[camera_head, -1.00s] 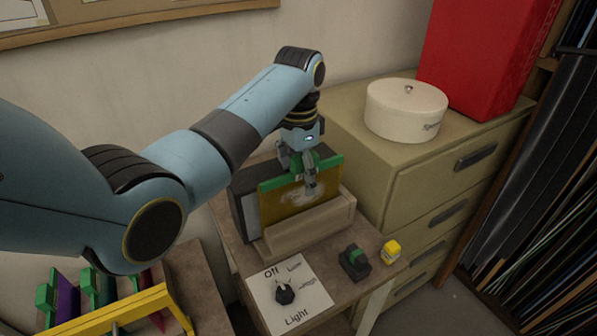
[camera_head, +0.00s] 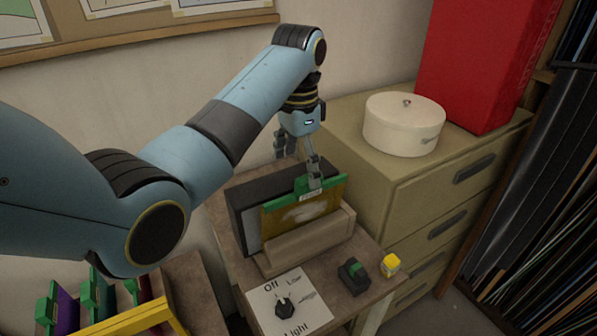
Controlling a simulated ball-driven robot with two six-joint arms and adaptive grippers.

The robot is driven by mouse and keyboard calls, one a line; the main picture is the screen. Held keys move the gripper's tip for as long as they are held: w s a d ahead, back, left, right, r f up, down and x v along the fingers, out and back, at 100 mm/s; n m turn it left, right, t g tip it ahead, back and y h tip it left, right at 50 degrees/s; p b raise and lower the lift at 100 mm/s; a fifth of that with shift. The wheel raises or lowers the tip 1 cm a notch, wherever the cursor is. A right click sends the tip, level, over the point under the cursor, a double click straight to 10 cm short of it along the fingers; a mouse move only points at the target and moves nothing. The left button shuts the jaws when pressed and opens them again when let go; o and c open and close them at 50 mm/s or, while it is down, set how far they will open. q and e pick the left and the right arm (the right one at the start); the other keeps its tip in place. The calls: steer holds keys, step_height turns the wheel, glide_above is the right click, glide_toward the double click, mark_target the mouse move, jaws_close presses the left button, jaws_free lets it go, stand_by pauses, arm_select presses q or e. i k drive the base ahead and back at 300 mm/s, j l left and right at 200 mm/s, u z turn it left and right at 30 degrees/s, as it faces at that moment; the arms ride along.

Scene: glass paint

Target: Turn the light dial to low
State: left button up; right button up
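The light dial (camera_head: 285,307) is a small black knob on a white card (camera_head: 312,312) at the front of the small table. The card reads "Off" at the upper left, "Low" to its right and "Light" at the bottom; a further mark is too small to read. I cannot tell exactly where the knob points. My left gripper (camera_head: 298,168) is well above and behind the dial, fingers spread and empty. It hangs just over a yellow glass panel (camera_head: 290,219) with a green top edge, which stands in a wooden holder (camera_head: 309,240). My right gripper is not in view.
A black box (camera_head: 268,189) stands behind the panel. A black and green device (camera_head: 353,275) and a yellow-white cube (camera_head: 390,265) sit right of the card. A drawer cabinet (camera_head: 420,205) bears a round white box (camera_head: 404,124). A yellow rack (camera_head: 130,319) is at lower left.

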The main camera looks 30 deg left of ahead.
mark_target(285, 308)
steer(key=k, duration=1)
